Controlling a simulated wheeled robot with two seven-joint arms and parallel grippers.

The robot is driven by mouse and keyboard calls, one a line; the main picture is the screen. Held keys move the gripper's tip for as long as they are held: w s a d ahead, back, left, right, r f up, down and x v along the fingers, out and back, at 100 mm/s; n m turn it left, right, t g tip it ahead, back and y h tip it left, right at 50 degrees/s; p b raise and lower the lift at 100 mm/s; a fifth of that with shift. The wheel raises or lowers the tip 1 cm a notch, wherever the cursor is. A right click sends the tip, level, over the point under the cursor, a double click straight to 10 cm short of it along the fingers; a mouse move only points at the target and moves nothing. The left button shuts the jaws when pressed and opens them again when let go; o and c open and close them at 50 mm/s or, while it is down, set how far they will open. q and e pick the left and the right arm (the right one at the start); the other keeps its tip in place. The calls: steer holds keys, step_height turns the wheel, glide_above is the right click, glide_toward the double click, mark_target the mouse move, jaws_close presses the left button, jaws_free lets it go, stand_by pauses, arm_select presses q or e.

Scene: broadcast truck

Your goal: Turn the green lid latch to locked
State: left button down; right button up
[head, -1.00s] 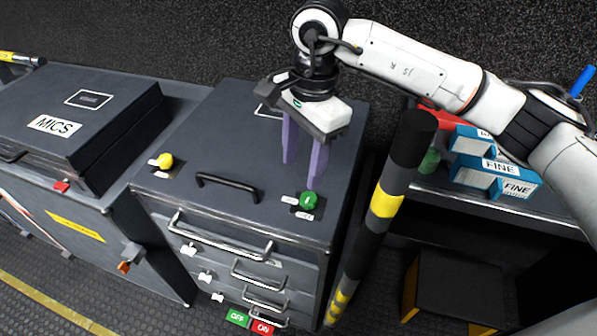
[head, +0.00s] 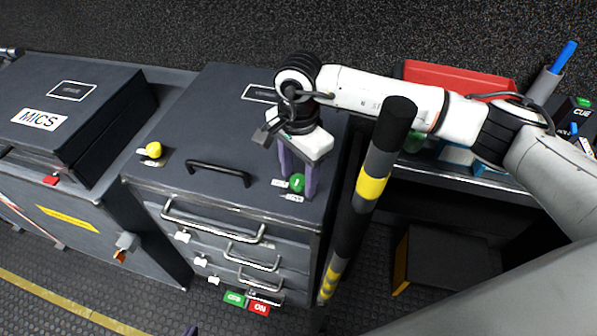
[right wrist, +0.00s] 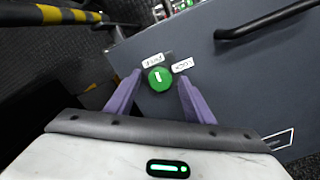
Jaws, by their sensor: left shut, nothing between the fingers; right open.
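The green lid latch (head: 297,183) is a round knob at the front right corner of the dark case lid. The right wrist view shows the knob (right wrist: 159,79) with a white mark that appears to point toward the label reading FREE (right wrist: 153,60); the LOCK label (right wrist: 183,65) is beside it. My right gripper (head: 296,189) is open above the lid, with purple fingers at either side of the knob, not closed on it; contact cannot be told. Only a purple tip of my left gripper (head: 191,331) shows at the bottom edge, shut and empty.
A black lid handle (head: 218,170) and a yellow knob (head: 153,150) are on the same lid. A black and yellow striped post (head: 372,180) stands close to the right. A MICS case (head: 65,115) is at the left. A red bin (head: 455,78) is on the right counter.

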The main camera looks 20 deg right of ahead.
steer(key=c, duration=1)
steer(key=shift+c, duration=0.2)
